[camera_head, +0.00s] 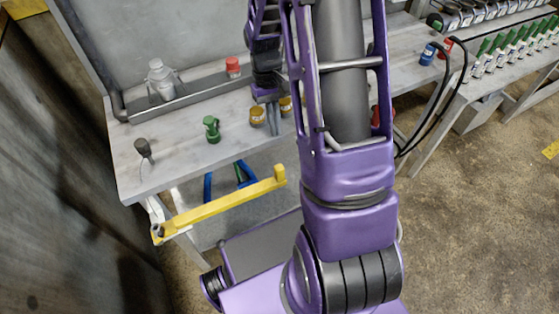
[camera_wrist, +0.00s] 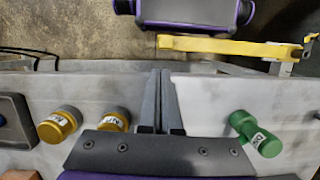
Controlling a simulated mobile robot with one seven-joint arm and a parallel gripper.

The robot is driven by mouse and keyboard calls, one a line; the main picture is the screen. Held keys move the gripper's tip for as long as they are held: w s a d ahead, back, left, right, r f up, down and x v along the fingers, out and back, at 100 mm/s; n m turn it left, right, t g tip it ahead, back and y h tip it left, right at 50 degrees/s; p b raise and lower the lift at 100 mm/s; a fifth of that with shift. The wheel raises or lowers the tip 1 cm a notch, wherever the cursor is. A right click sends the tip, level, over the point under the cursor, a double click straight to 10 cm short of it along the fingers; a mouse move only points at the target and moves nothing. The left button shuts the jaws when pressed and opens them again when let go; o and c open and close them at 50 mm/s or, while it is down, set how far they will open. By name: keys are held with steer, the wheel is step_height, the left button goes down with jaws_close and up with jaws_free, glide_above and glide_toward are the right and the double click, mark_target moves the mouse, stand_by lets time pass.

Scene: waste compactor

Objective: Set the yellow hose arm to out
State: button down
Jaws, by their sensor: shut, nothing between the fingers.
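The yellow hose arm (camera_head: 219,207) is a long bar with a short upright end (camera_head: 279,174). In the head view it juts out below the front edge of the bench, from a pivot (camera_head: 158,233) at the left corner, toward the right. It also shows in the wrist view (camera_wrist: 230,47), beyond the bench edge, with its pivot at the right. In the wrist view the fingertips (camera_wrist: 160,72) lie near the bench edge, apart from the hose arm.
A green knob (camera_head: 211,128), yellow knobs (camera_head: 257,115), a black knob (camera_head: 144,149) and a red knob (camera_head: 233,67) stand on the bench (camera_head: 180,160). Blue and green bars (camera_head: 240,173) are behind the hose arm. A wall stands close at the left.

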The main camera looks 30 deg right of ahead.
steer(key=x, duration=1.2)
steer(key=shift+f+b, duration=0.3)
steer(key=shift+b, duration=0.1)
steer(key=shift+s, duration=0.1)
